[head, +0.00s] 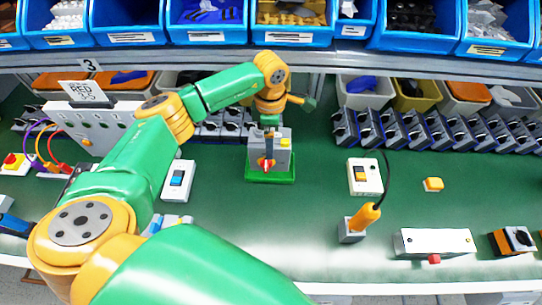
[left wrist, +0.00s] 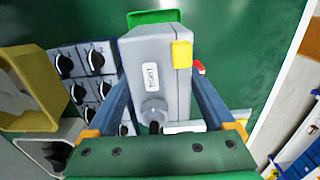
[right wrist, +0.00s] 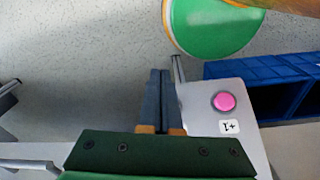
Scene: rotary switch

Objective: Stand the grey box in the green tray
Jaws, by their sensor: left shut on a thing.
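I cannot tell whether the box rests on the tray floor. My right gripper (right wrist: 160,75) is shut and empty, away from the table top.
A row of grey switch boxes (head: 440,130) stands behind. A grey panel with a pink button (right wrist: 223,101) is near my right gripper. Table in front of the tray is clear.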

